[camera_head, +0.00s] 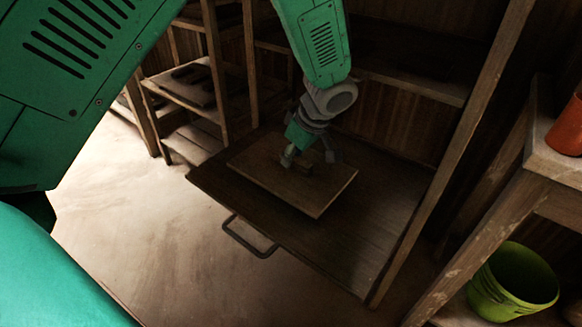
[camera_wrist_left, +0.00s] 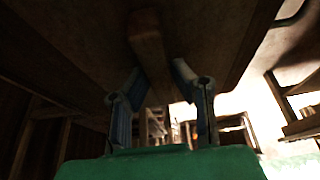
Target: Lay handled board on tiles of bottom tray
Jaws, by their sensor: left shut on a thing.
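The handled board (camera_head: 318,199) is a flat brown wooden rectangle over the dark pulled-out bottom tray (camera_head: 370,245). My left gripper (camera_head: 303,158) is above it, shut on its raised handle. In the left wrist view the handle (camera_wrist_left: 148,42) runs between the two fingers of my left gripper (camera_wrist_left: 155,78), with the board's face (camera_wrist_left: 75,40) beyond. No tiles can be made out; the board covers part of the tray. I cannot tell whether the board touches what is under it. My right gripper is not in view.
The tray has a dark metal pull handle (camera_head: 250,238) at its front edge. A wooden post (camera_head: 455,150) stands along its right side. A shelf (camera_head: 185,90) stands at the back left. A green bucket (camera_head: 512,285) and a red pot (camera_head: 568,130) are on the right. The floor at left is clear.

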